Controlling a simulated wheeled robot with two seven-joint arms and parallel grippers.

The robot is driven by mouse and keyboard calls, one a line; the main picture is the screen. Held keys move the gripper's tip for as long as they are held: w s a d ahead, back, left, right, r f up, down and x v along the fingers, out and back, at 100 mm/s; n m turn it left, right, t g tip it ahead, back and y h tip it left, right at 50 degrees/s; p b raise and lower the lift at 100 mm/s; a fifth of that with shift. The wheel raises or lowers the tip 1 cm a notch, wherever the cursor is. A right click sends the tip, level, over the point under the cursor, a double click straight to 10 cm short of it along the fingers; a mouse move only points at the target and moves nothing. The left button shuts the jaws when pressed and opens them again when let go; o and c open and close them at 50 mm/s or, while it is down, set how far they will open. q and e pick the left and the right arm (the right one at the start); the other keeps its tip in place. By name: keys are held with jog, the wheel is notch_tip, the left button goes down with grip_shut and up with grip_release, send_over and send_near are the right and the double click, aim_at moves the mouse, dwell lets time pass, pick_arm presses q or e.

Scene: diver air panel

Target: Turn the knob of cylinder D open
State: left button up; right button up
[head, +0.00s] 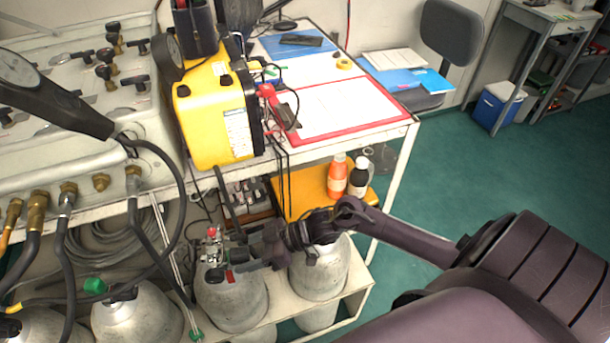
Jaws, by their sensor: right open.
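Several grey gas cylinders stand in a low white rack under the bench. One cylinder (232,302) has a metal valve with a small red part (212,232) at its top. Another cylinder (322,270) stands to its right, its top hidden behind my right arm. No letter is readable on either, so I cannot tell which is D. My right gripper (232,257) comes in from the right, open, at the valve of the cylinder with the red part. It partly covers that valve, and I cannot tell whether it touches. My left gripper is out of view.
A cylinder with a green knob (95,286) stands at lower left, with black hoses hanging near it. A yellow case (213,125) and a red-edged clipboard (335,107) are on the bench above. Bottles (337,176) stand on a yellow shelf. Green floor is clear at right.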

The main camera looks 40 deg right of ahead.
aim_at(246, 249)
jog(key=shift+s+d+r+t+h, duration=0.7)
jog(key=shift+s+d+r+h, duration=0.25)
jog(key=shift+d+h, duration=0.25)
jog(key=shift+w+a+r+m+t+h, duration=0.15)
jog(key=shift+a+m+t+h, duration=0.15)
jog(key=shift+h, duration=0.3)
jog(key=shift+w+a+r+m+t+h, duration=0.1)
jog(key=shift+a+m+t+h, duration=0.15)
jog(key=shift+m+h, duration=0.25)
jog(key=shift+r+m+h, duration=0.3)
jog(key=shift+h, duration=0.6)
jog(key=s+d+r+m+g+h, duration=0.2)
jog(key=s+m+g+h, duration=0.1)
jog(key=s, duration=0.3)
jog(key=s+d+r+m+g+h, duration=0.2)
jog(key=s+m+g, duration=0.1)
jog(key=s, duration=0.3)
notch_tip(246, 249, down, 33)
jog(key=s+b, duration=0.2)
jog(key=b, duration=0.3)
jog(key=shift+f, duration=0.15)
